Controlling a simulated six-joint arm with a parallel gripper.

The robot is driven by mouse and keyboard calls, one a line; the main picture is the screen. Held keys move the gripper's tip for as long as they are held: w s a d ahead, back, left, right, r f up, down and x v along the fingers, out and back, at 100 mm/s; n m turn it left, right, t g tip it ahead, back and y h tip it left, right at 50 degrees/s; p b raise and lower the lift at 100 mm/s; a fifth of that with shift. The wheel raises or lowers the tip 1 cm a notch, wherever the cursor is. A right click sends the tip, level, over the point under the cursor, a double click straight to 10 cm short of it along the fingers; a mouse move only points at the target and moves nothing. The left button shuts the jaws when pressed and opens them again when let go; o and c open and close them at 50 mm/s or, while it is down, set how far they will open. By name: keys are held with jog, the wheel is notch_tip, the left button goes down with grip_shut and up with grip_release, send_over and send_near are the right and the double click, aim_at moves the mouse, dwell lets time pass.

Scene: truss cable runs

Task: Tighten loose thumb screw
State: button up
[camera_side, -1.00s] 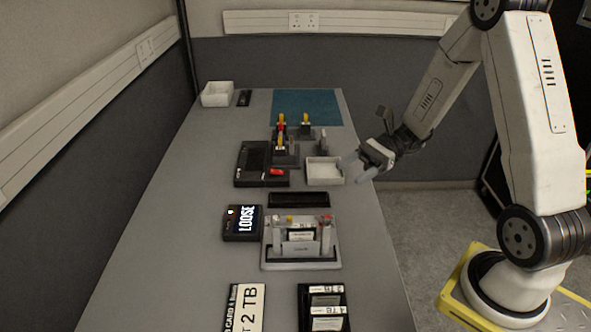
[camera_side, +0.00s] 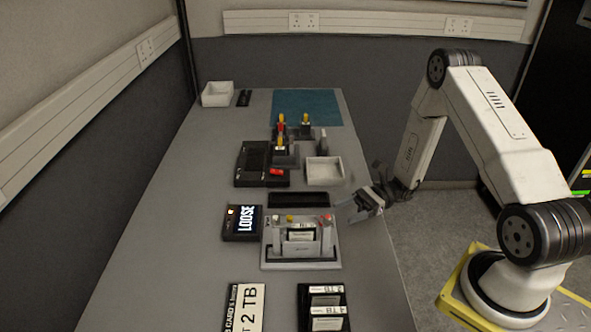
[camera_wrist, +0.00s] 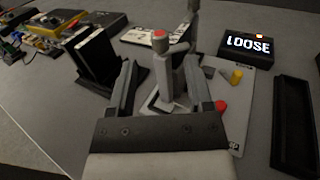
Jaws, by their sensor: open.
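My gripper (camera_side: 350,211) is open and empty, just right of the fixture and above the table edge. In the wrist view, a grey post with a red top (camera_wrist: 160,36) shows between and beyond my open fingers (camera_wrist: 160,78). A small black display (camera_side: 243,222) reads LOOSE with an amber light; it also shows in the wrist view (camera_wrist: 247,45). I cannot tell which screw is loose.
A black tray (camera_side: 299,200) lies behind the fixture and a white tray (camera_side: 324,171) stands farther back. Black card cases (camera_side: 323,308) and a 2 TB sign (camera_side: 245,308) are in front. Tools with yellow and red handles stand in a rack (camera_side: 285,158). The far-left table is mostly clear.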

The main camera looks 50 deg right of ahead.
aim_at(331, 218)
jog(key=shift+a+f, duration=0.1)
jog(key=shift+x, duration=3.85)
jog(key=shift+w, duration=0.1)
grip_shut()
